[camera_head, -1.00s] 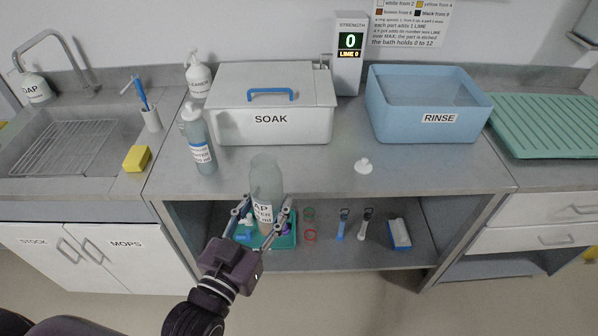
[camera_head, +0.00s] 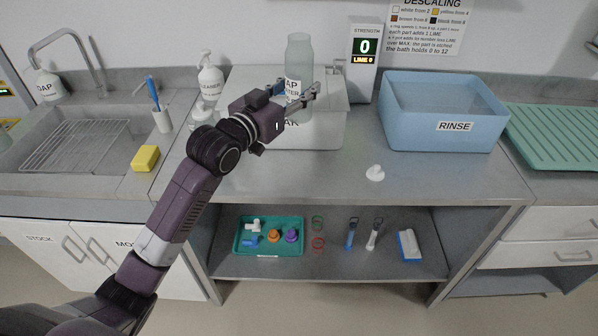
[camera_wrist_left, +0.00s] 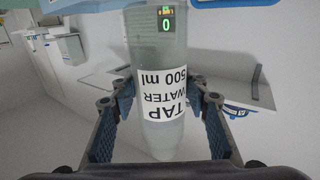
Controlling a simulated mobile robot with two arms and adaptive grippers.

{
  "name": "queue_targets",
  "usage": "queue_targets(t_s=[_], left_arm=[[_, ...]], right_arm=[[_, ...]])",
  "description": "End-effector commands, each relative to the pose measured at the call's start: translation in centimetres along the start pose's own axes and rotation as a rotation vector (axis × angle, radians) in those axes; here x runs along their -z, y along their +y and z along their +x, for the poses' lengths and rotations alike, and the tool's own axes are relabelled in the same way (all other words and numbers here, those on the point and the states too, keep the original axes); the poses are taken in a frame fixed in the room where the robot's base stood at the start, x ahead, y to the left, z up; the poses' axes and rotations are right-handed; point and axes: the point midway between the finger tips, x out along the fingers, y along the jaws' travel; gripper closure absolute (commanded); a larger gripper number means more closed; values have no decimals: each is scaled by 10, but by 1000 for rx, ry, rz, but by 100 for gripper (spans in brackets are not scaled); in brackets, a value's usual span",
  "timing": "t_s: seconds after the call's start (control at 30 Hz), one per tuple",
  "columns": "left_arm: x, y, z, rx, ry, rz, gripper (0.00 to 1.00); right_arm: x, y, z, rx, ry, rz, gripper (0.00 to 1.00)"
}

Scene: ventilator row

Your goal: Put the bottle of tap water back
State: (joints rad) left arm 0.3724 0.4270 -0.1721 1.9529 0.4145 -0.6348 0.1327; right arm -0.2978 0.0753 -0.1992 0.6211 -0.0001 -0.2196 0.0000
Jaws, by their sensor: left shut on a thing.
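The tap water bottle (camera_head: 298,60), clear grey with a white label, is held upright by my left gripper (camera_head: 302,97), in front of the soak box in the head view. In the left wrist view the bottle (camera_wrist_left: 160,60) stands between the two fingers (camera_wrist_left: 160,112), its label reading "TAP WATER 500 ml" upside down. The fingers are shut on it at label height. The bottle appears raised above the counter, and its distance from the soak box (camera_head: 325,135) is hard to tell. My right gripper is not in view.
A cleaner bottle (camera_head: 210,80) stands at the back left, and another bottle beside it is mostly hidden by my arm. The blue rinse tub (camera_head: 440,127) is at the right, with a small white piece (camera_head: 375,173) in front. The counter's front middle (camera_head: 310,180) is clear.

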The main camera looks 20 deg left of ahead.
Motion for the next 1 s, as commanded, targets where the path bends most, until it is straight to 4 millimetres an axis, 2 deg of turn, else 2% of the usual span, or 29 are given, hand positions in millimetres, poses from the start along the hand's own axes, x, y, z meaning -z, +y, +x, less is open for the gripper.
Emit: queue_targets(t_s=[0.17,0.5,0.63,0.77,1.0], left_arm=[[-37,-1,0,1,-9,-3,90],[-125,-1,0,1,-6,-1,90],[-145,-1,0,1,-2,0,90],[-154,0,0,0,-1,0,90],[-188,-1,0,1,-2,2,90]], right_arm=[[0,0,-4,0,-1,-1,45],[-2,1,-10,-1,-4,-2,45],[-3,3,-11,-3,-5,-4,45],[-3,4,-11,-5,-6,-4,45],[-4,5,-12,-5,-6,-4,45]])
